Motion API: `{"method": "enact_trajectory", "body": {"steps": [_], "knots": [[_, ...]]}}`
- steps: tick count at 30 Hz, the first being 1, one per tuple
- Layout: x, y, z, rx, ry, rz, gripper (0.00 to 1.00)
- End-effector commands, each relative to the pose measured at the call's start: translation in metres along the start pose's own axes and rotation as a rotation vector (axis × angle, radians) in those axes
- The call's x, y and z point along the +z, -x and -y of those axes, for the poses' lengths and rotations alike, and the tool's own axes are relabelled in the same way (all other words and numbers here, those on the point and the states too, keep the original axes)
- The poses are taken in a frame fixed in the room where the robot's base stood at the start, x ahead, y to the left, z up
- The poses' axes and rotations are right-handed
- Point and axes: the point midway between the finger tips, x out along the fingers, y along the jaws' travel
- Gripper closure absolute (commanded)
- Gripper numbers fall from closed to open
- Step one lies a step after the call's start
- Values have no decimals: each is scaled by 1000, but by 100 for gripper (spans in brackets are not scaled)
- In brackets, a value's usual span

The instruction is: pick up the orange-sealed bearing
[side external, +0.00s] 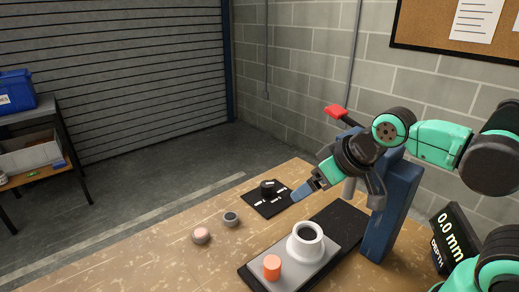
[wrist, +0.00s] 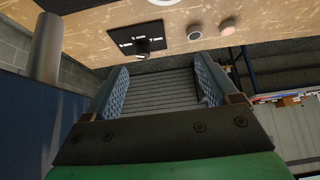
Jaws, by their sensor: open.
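The orange-sealed bearing (side external: 201,235) appears to be the small round piece with a pale orange top, lying on the wooden table near its left edge. It also shows in the wrist view (wrist: 228,27), at the top. A similar bearing with a dark centre (side external: 231,218) lies close beside it; in the wrist view it is the grey ring (wrist: 194,33). My gripper (side external: 322,190) is open above the table, to the right of both bearings and well apart from them. In the wrist view its two blue-padded fingers (wrist: 161,88) are spread with nothing between them.
A black labelled mat (side external: 268,207) bears a dark round part (side external: 268,186). A white ring-shaped housing (side external: 305,243) and an orange cylinder (side external: 272,267) stand on a grey plate in front. A blue post (side external: 391,208) and a depth display (side external: 449,232) stand at right. Table around the bearings is clear.

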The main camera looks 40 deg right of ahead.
Motion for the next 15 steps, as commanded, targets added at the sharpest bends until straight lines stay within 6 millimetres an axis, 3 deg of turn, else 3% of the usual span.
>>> {"method": "enact_trajectory", "body": {"steps": [8, 15], "knots": [[-42, -26, 32, -87, 151, 64, 19], [-68, -80, 79, -187, 328, 130, 19]]}}
